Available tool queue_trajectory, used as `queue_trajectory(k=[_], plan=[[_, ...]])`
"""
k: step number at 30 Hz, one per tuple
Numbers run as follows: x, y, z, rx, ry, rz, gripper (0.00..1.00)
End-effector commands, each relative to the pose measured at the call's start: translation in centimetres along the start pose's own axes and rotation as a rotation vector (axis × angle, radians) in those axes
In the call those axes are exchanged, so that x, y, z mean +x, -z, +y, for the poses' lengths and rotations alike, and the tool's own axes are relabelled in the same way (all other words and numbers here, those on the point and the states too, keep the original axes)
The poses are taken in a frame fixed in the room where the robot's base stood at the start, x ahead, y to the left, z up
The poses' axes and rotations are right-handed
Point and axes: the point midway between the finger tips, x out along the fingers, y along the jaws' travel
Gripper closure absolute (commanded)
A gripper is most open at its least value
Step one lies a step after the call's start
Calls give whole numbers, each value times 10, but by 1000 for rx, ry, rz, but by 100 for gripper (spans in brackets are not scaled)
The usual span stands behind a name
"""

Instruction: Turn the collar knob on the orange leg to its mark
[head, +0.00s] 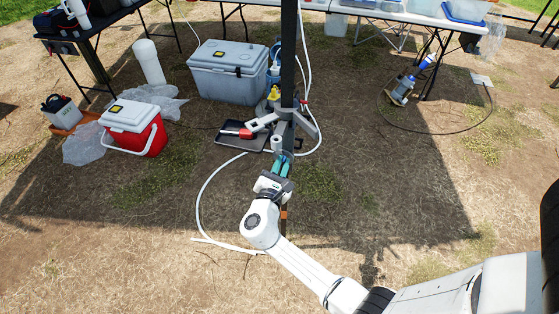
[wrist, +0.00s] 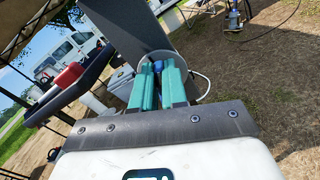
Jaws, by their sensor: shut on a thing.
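The dark upright leg (head: 289,60) runs down the middle of the head view and has a small orange band (head: 284,214) low down. It appears as a broad grey post (wrist: 130,30) in the wrist view. My gripper (head: 281,164) is at the leg, its teal fingers (wrist: 158,80) close together. They are shut on a small blue part (wrist: 158,66), which I take for the collar knob. The fingers hide most of it, and I cannot see its mark. A grey rounded rim (wrist: 205,75) shows behind the fingers.
A grey cooler (head: 229,72) and a red cooler (head: 134,127) stand left. A white hose (head: 200,200) curves over the ground.

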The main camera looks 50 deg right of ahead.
Motion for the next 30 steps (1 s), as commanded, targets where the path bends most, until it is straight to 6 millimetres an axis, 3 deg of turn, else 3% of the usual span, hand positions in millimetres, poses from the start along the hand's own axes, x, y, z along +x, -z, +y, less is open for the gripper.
queue_trajectory(k=[9, 18, 26, 27, 30], plan=[[0, 0, 0, -28, 1, -1, 100], [0, 0, 6, -348, 1, 1, 100], [0, 2, 6, -381, 0, 0, 100], [0, 2, 6, -381, 0, 0, 83], [0, 2, 6, -380, 0, 0, 74]])
